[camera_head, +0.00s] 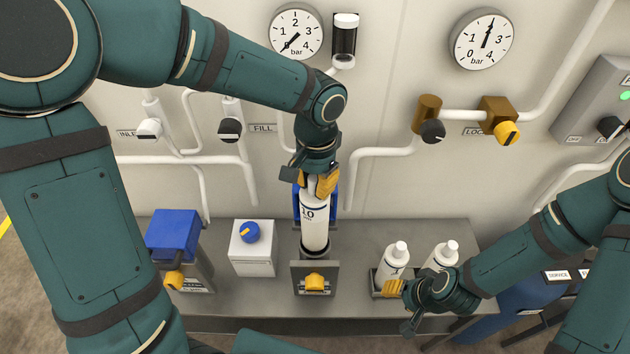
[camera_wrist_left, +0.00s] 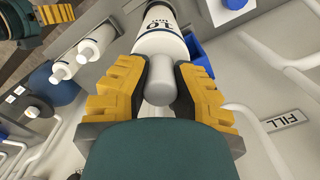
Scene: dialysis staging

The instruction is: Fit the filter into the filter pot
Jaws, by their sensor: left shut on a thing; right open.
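The filter (camera_head: 315,228) is a white upright cylinder marked "10" with a narrower top. My left gripper (camera_head: 322,187) is shut on that top from above. In the left wrist view the yellow finger pads of my left gripper (camera_wrist_left: 158,88) sit on both sides of the neck of the filter (camera_wrist_left: 160,42). The filter pot (camera_head: 314,279) is a dark grey holder with a yellow knob in front. The filter's lower end is at the pot's dark round mouth; I cannot tell how deep it sits. My right gripper (camera_head: 401,305) is open beside the tray of white bottles.
Two white bottles (camera_head: 396,257) (camera_head: 443,255) stand in a small tray close to my right gripper. Left of the pot are a white box with a blue knob (camera_head: 252,255) and a blue-topped unit (camera_head: 174,233). Pipes, valves and gauges (camera_head: 296,33) line the wall behind.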

